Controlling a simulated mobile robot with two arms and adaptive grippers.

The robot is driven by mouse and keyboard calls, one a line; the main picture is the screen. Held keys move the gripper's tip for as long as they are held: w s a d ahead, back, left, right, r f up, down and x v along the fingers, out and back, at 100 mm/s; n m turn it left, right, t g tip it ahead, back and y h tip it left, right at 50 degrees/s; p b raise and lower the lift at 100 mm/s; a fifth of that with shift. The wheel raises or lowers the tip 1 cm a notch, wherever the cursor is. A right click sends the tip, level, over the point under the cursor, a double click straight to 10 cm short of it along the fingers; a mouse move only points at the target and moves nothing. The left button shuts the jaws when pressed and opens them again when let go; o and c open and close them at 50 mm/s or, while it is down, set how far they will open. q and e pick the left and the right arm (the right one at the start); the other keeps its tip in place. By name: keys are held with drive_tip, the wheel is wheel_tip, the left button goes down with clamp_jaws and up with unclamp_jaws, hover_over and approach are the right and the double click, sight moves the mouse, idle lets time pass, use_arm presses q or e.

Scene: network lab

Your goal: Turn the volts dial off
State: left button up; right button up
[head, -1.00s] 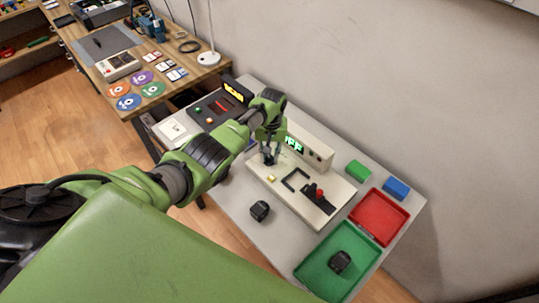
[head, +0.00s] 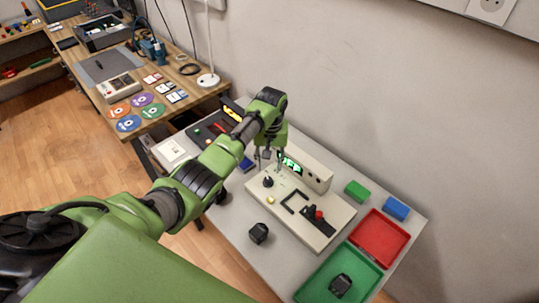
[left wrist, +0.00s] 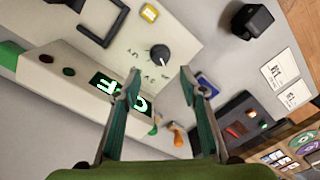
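The volts dial (head: 268,182) is a black knob on the beige panel of the instrument (head: 329,227). It also shows in the left wrist view (left wrist: 160,54), with small markings around it that are too small to read surely. The green display (head: 291,162) appears to read OFF; in the left wrist view a finger partly covers the display (left wrist: 108,85). My left gripper (head: 270,156) is open and empty above the instrument, apart from the dial. Its two fingers (left wrist: 160,76) stand wide apart in the left wrist view. My right gripper is out of view.
The panel also has a yellow button (head: 270,200) and a red-topped lever (head: 318,215). A black block (head: 259,233) lies in front. A green tray (head: 313,287), a red tray (head: 399,232), and green (head: 357,191) and blue (head: 396,208) blocks lie right. The wall stands close behind.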

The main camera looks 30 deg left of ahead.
use_arm(q)
drive_tip(key=shift+r, duration=2.1)
